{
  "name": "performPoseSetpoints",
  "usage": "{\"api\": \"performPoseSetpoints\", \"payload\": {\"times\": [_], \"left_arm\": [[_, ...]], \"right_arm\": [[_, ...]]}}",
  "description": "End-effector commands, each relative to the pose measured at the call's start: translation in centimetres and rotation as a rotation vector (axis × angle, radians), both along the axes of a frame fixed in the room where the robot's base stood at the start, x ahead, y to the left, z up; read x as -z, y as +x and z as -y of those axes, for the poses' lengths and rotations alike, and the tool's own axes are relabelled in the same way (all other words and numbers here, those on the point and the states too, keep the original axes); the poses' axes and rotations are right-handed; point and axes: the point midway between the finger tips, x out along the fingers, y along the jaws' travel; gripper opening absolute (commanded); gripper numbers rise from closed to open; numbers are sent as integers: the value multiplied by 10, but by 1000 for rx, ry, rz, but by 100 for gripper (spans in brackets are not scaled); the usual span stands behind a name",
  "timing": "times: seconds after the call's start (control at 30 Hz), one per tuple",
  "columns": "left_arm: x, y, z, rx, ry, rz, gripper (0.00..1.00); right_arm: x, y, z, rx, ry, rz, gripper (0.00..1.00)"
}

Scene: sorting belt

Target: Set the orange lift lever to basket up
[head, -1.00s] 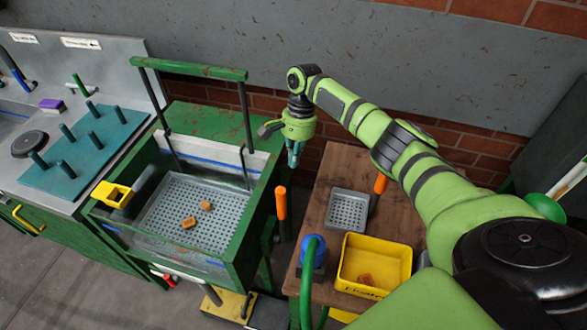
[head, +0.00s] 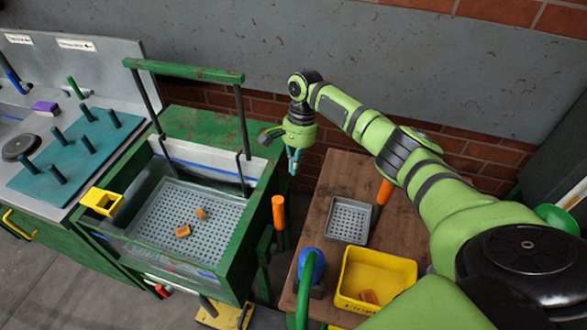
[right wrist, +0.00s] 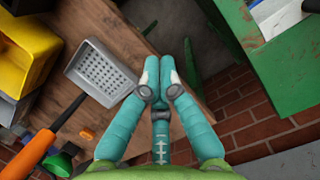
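An orange lever handle (head: 278,212) stands upright at the right side of the green tank frame (head: 240,250). A grey perforated basket (head: 160,225) sits low inside the tank with two orange pieces (head: 183,231) in it. My right gripper (head: 293,168) hangs fingers-down above and slightly right of the lever in the head view, apart from it. In the right wrist view its teal fingers (right wrist: 168,75) are together with nothing between them. That view does not clearly show this lever. My left gripper is not in view.
A wooden table (head: 335,178) to the right holds a grey perforated tray (head: 349,220), a yellow bin (head: 375,278) and a blue-topped post (head: 311,264). A second orange handle (head: 385,191) stands behind the tray; it shows in the wrist view (right wrist: 30,155). A brick wall is close behind.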

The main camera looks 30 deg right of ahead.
Motion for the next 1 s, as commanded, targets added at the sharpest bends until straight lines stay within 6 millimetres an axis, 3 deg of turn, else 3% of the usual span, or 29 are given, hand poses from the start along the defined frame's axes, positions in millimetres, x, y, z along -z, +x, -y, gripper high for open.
{"api": "performPoseSetpoints", "payload": {"times": [0.03, 0.4, 0.5, 0.7, 1.0], "left_arm": [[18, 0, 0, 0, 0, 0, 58], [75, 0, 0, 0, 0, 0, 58], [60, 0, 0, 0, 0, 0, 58], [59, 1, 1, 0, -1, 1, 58], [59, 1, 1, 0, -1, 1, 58]], "right_arm": [[18, -1, -1, -1, 0, -1, 0], [74, -8, -14, -1, 0, 2, 0], [63, -16, -27, -4, 0, 1, 0], [65, -26, -44, -2, -1, 1, 0], [65, -29, -48, 1, 0, 1, 0]]}}
